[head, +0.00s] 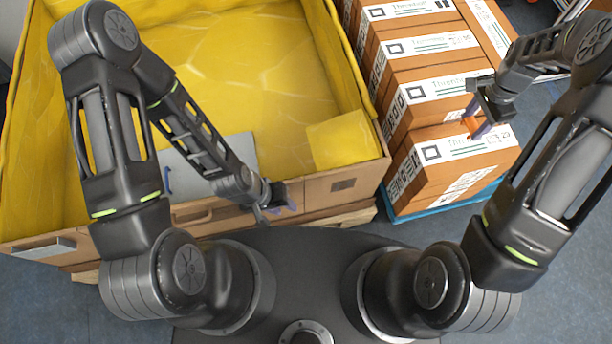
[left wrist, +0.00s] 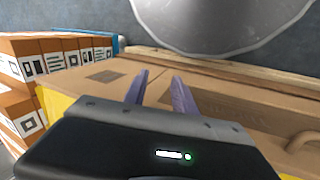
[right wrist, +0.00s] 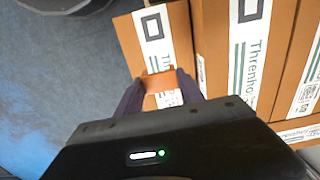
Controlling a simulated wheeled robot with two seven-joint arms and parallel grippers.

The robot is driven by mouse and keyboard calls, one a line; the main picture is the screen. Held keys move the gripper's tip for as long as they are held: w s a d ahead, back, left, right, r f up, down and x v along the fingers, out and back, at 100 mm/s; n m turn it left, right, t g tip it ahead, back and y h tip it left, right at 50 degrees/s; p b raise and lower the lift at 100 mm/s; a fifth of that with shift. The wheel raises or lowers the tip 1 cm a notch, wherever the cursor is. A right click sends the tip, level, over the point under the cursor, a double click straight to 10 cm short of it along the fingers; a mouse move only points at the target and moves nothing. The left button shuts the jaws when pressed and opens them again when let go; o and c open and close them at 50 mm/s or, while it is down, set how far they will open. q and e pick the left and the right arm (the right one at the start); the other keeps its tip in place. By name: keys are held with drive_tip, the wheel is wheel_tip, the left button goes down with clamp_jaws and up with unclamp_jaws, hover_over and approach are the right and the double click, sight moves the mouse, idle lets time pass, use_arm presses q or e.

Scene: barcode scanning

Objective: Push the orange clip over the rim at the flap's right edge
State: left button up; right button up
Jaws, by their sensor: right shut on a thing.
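The orange clip (right wrist: 158,83) is between the fingertips of my right gripper (right wrist: 163,88) in the right wrist view. In the head view the right gripper (head: 480,122) holds the clip (head: 471,126) above the nearest brown carton, right of the big box. My left gripper (head: 280,206) is open and empty at the flap's middle. In the left wrist view its fingers (left wrist: 157,90) stand apart before the cardboard (left wrist: 230,95).
Several labelled brown cartons (head: 430,95) stand in a row on a blue pallet (head: 400,212), right of the box. The yellow liner (head: 230,60) covers the box inside. A grey panel (head: 235,150) lies in it behind my left arm. Grey floor shows around.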

drive_tip(key=w+a+r+n, duration=0.2)
drive_tip(key=a+r+n, duration=0.5)
drive_tip(key=a, duration=0.3)
drive_tip(key=w+a+r+n, duration=0.3)
drive_tip(key=a+r+n, duration=0.4)
drive_tip(key=a, duration=0.3)
drive_tip(key=shift+w+n, duration=0.15)
drive_tip(key=shift+n, duration=0.25)
